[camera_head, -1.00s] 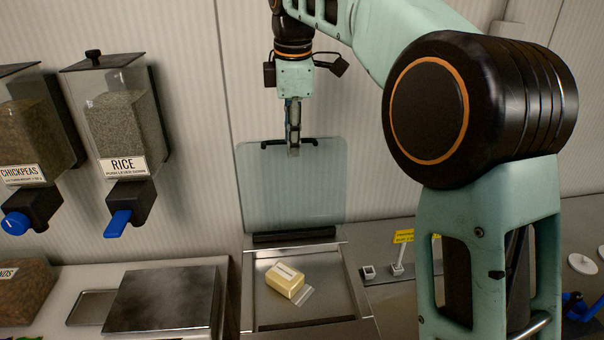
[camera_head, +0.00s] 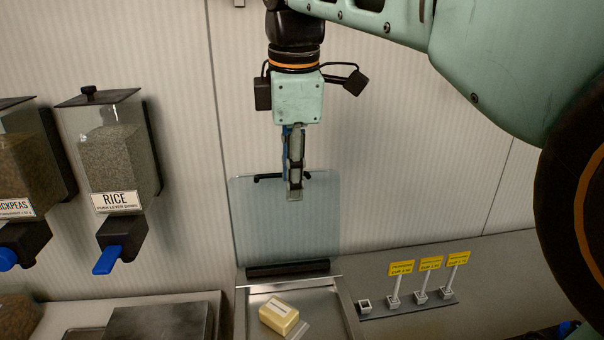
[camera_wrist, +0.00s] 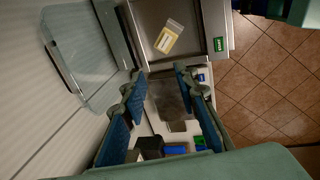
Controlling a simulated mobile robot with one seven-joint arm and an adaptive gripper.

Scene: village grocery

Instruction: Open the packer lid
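The packer lid (camera_head: 285,225) is a clear, bluish panel standing upright, hinged at the back of the steel packer (camera_head: 344,310). A black handle (camera_head: 262,177) runs along its top edge. The lid also shows at the upper left of the wrist view (camera_wrist: 82,50). My gripper (camera_head: 295,196) points down in front of the lid's top edge and hides part of the handle in the head view. In the wrist view my gripper (camera_wrist: 158,72) has its blue-padded fingers apart with nothing between them, and the lid is off to their left. A yellow wrapped block (camera_head: 279,317) lies in the packer.
Rice (camera_head: 112,160) and chickpea (camera_head: 22,165) dispensers hang at the left. A steel plate (camera_head: 160,322) lies left of the packer. Yellow price tags (camera_head: 430,263) stand on a strip at the right. A ribbed wall (camera_head: 400,150) is close behind the lid.

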